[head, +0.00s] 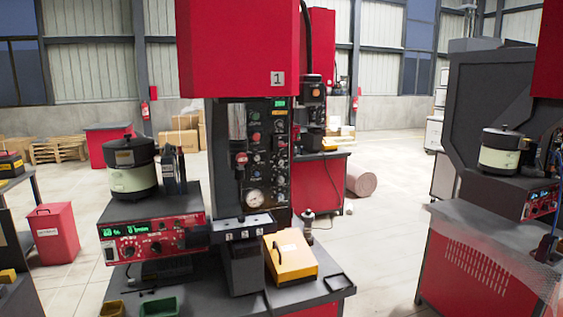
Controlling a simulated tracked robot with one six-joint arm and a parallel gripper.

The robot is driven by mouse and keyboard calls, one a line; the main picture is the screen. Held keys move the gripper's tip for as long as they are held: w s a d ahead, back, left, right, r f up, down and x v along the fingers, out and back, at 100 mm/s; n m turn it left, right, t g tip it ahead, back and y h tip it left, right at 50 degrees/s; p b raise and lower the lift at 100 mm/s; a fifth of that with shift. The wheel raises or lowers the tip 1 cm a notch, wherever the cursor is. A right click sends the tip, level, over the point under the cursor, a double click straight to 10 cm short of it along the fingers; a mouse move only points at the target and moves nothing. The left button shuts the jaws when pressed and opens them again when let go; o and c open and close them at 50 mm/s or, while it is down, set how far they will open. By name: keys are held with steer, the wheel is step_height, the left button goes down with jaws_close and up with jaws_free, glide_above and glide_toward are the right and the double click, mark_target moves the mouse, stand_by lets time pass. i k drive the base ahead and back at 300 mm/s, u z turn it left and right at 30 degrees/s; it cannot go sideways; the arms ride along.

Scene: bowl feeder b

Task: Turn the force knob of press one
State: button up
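Press one (237,55) stands in the middle of the head view, with a red upper housing marked with a "1" plate (277,78). Its dark control panel (267,165) carries several small knobs and buttons, a green display and a round white pressure gauge (254,198). The labels are too small to read, so I cannot tell which knob is the force knob. A red regulator-like part (241,158) sits under a clear cylinder left of the panel. My gripper is not in view.
A bowl feeder (132,165) stands on a red-fronted control box (152,238) left of the press. A yellow box (291,255) sits on the bench at right. Green and yellow bins (159,307) lie in front. Clear floor (372,255) separates this bench from another red machine (470,265).

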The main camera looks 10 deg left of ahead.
mark_target(280, 162)
steer(key=u, duration=0.3)
steer(key=i, duration=0.65)
steer(key=u, duration=0.9)
steer(key=i, duration=0.55)
steer(key=u, duration=0.35)
